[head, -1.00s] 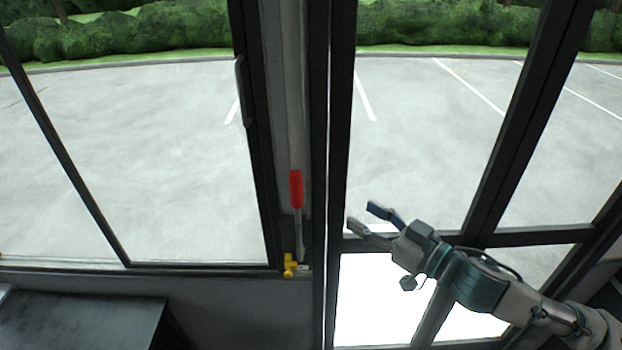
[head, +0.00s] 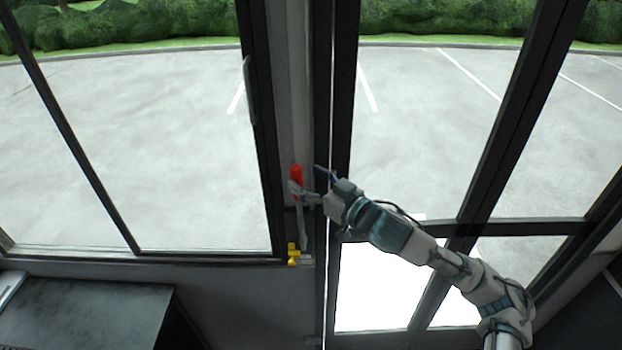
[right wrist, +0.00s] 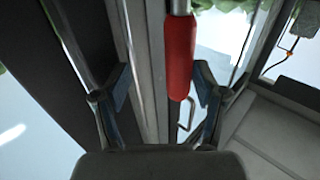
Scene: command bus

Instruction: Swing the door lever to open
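The door lever has a red grip (head: 296,174) on a grey metal rod, standing upright on the pillar between the side window and the door. A yellow fitting (head: 293,254) is at its foot. My right gripper (head: 306,181) is open at the red grip, with one finger overlapping the grip's lower part in the head view. In the right wrist view the red grip (right wrist: 180,57) lies between the two open fingers (right wrist: 163,87), nearer the right one, with gaps visible on both sides. My left gripper is out of view.
The framed glass door (head: 480,232) is on the right, behind my right arm. A large side window (head: 160,150) is on the left. A dark box-like surface (head: 85,310) stands at the lower left. A dark post borders the lever's right side.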

